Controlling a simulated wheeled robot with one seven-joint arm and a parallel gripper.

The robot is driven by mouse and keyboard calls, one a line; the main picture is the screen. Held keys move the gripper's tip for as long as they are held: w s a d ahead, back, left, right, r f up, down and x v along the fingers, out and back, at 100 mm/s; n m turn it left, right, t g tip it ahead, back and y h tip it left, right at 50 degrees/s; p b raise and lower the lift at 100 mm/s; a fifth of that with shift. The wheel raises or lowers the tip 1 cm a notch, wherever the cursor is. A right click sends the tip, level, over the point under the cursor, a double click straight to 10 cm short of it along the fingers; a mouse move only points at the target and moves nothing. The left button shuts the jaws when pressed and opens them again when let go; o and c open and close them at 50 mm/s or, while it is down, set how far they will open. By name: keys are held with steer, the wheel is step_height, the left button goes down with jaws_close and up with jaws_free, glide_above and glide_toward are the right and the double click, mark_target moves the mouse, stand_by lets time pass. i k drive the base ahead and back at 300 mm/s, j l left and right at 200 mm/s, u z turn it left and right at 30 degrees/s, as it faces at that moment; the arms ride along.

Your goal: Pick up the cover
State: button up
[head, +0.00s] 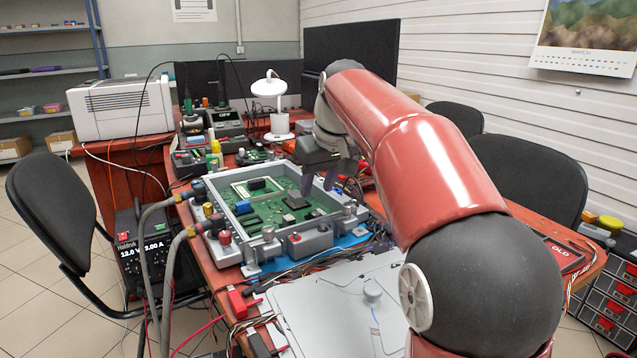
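The cover looks to be the flat light-grey panel (325,312) with a round knob (373,291) on top. It lies on the red table in the foreground, and my arm hides its right part. My gripper (319,181) points down above the right back part of an open grey case (283,266) holding green circuit boards (270,204). Its two dark fingers stand apart with nothing seen between them. The gripper is well behind the cover and not touching it.
Thick grey hoses (150,222) with fittings join the case's left side. Loose cables and a red connector (237,304) lie along the cover's left and back edges. A white lamp (269,88) and electronics crowd the table's back. Black chairs (52,205) stand on both sides.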

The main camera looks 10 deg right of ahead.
mark_target(324, 320)
steer(key=k, duration=1)
